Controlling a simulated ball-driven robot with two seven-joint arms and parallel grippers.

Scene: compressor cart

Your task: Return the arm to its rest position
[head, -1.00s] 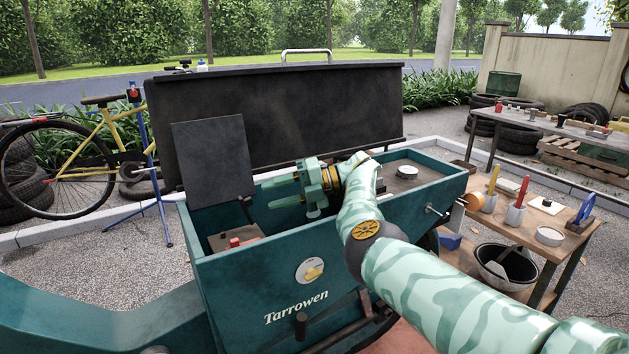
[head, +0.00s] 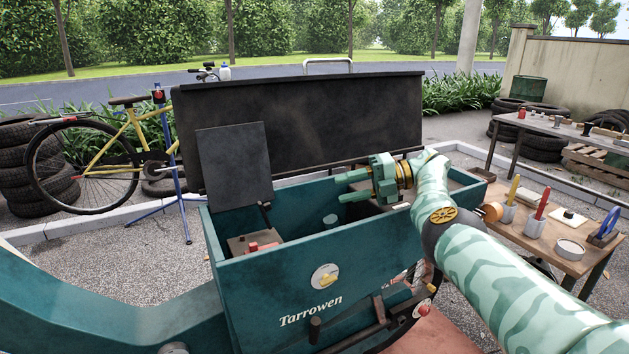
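My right arm (head: 500,270), pale green with darker patches, comes in from the lower right. Its gripper (head: 338,188) is over the open top of the teal compressor cart (head: 265,297), towards the right half, pointing left. Its two green fingers are apart with nothing seen between them. I cannot tell how far it stands above the rim. The cart's dark lid (head: 310,115) stands raised behind the gripper. The arm hides part of the cart's right end. My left gripper is not in view.
Inside the cart are a red part (head: 254,246) and a green cylinder (head: 330,220). A dark panel (head: 235,165) stands up at its left. A wooden table (head: 560,232) with tools is at right, partly behind my arm. A yellow bicycle (head: 112,150) on a blue stand is at left.

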